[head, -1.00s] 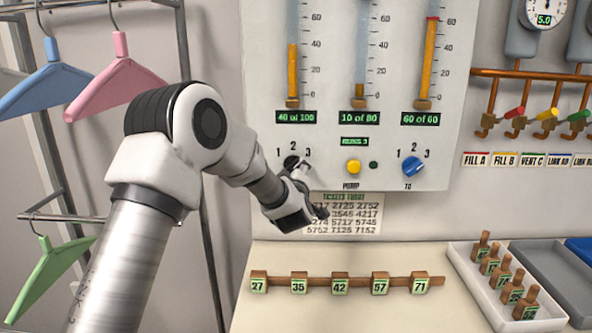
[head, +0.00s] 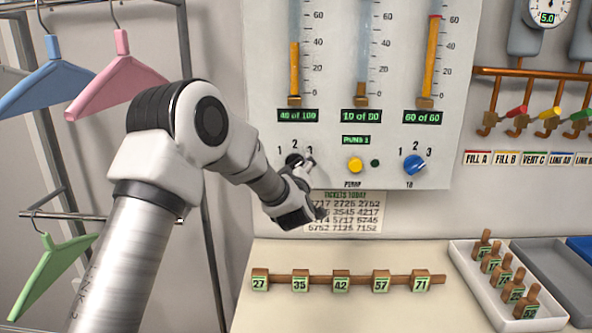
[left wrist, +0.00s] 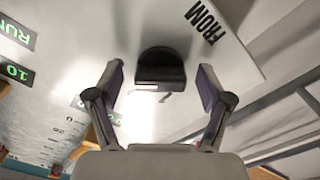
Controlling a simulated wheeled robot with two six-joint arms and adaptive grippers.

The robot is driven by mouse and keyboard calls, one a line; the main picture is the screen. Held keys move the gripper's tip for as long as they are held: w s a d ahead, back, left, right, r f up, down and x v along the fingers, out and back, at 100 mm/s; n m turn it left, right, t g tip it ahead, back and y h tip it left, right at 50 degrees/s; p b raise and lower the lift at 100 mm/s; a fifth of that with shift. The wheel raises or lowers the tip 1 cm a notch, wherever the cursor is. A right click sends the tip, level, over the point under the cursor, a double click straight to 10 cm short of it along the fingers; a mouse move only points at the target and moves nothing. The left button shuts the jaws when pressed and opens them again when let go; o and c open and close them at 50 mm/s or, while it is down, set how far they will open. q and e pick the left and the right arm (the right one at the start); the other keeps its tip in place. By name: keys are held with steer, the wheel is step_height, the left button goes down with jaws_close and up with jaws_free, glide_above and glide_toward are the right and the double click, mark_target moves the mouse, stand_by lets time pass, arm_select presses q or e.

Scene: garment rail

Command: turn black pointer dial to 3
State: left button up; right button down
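The black pointer dial (head: 292,159) is on the white panel, with 1, 2 and 3 printed around it. My left gripper (head: 303,170) is close to it at its lower right and partly covers it. In the left wrist view the dial (left wrist: 161,68) sits between the two spread fingers of my left gripper (left wrist: 160,78), with a gap on each side. The word FROM is printed beside it. I cannot tell which number the pointer faces. My right gripper is not in view.
A yellow pump button (head: 355,165) and a blue dial (head: 414,165) are to the right on the panel. A ticket sheet (head: 350,213) hangs below. A peg rail (head: 435,279) with numbered tags lies on the counter. Hangers (head: 118,75) are on the left.

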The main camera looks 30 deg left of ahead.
arm_select(q)
steer(key=shift+d, duration=0.1)
steer(key=v, duration=1.2)
